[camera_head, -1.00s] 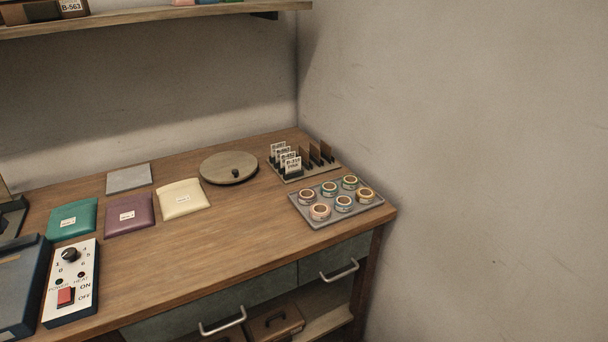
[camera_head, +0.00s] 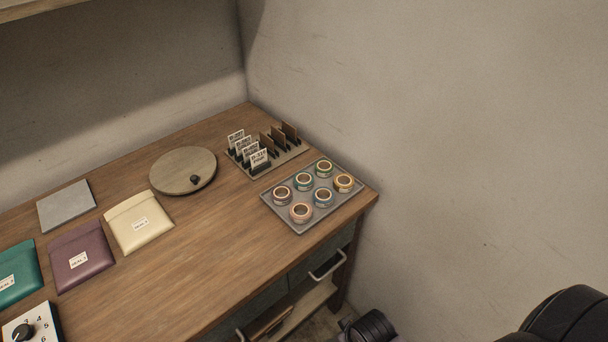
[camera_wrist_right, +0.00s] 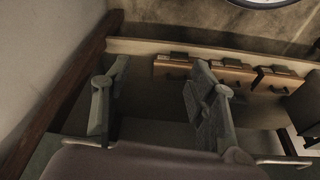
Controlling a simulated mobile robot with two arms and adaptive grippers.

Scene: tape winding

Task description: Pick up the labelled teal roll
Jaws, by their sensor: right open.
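Small tape rolls sit in two rows on a grey tray (camera_head: 295,229) at the right end of the workbench in the head view. A teal-green roll (camera_head: 303,182) is in the middle of the back row. A greener roll (camera_head: 324,168) is beside it at the far end, and a blue roll (camera_head: 323,198) is in the front row. Labels on the rolls are too small to read. My right gripper (camera_wrist_right: 160,72) is open and empty in the wrist view, away from the rolls and facing the bench's lower shelf. My left gripper is out of view.
A card holder (camera_head: 283,160) and a round turntable (camera_head: 183,171) stand behind and left of the tray. Cream (camera_head: 139,223), purple (camera_head: 80,256) and teal (camera_head: 18,272) pouches lie left. A wall closes the right side. Brown boxes (camera_wrist_right: 225,76) sit on the lower shelf.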

